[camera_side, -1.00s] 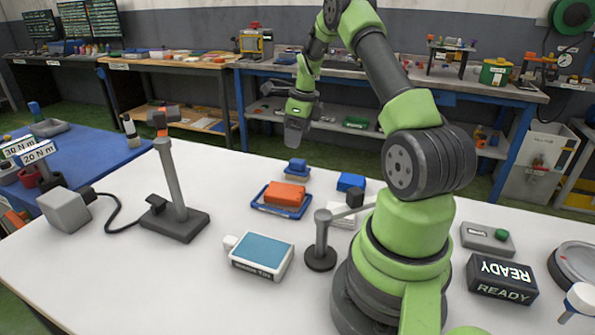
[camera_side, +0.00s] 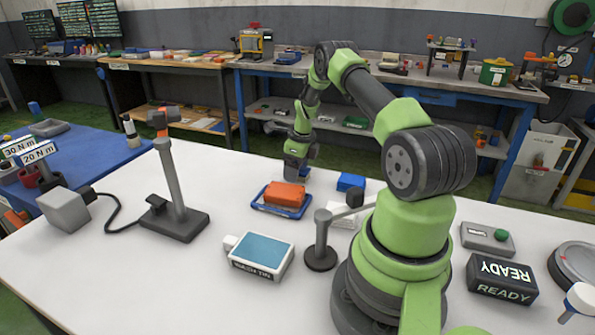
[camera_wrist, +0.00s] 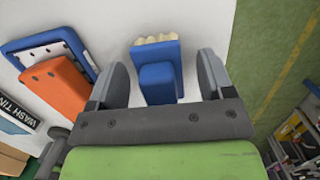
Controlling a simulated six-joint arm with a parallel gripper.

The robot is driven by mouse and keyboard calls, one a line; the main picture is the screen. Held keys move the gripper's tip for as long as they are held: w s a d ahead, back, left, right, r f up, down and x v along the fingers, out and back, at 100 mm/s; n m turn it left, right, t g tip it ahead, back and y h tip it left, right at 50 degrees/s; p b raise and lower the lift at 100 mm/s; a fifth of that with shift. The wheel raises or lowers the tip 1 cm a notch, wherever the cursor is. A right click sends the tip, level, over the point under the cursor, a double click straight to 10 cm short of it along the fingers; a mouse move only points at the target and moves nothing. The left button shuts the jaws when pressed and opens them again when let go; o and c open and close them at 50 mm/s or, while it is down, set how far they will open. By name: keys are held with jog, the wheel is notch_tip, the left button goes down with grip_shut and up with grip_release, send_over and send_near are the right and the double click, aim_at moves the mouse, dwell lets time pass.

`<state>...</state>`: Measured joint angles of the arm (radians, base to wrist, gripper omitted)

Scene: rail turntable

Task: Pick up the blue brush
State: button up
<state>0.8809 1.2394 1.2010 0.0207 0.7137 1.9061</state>
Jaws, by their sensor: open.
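The blue brush (camera_wrist: 160,80) lies on the white table in the wrist view, with a raised blue grip block and cream bristles along its far edge. My gripper (camera_wrist: 163,72) is open, with one finger on each side of the brush and gaps showing on both sides. In the side view my gripper (camera_side: 298,172) is low at the table's far edge, behind the orange block. It largely hides the brush there. I cannot tell the exact height of the fingertips above the table.
An orange block (camera_side: 285,193) rests on a blue-rimmed tray (camera_side: 268,208) close by. A blue block (camera_side: 350,181) stands to the right. The wash tin (camera_side: 262,252) and a small post (camera_side: 321,240) are nearer the camera. The table edge lies just beyond the brush.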

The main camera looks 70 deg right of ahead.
jog(key=c, duration=1)
notch_tip(320, 180, up, 10)
jog(key=shift+r, duration=0.1)
jog(key=shift+o, duration=1.3)
jog(key=shift+c, duration=0.9)
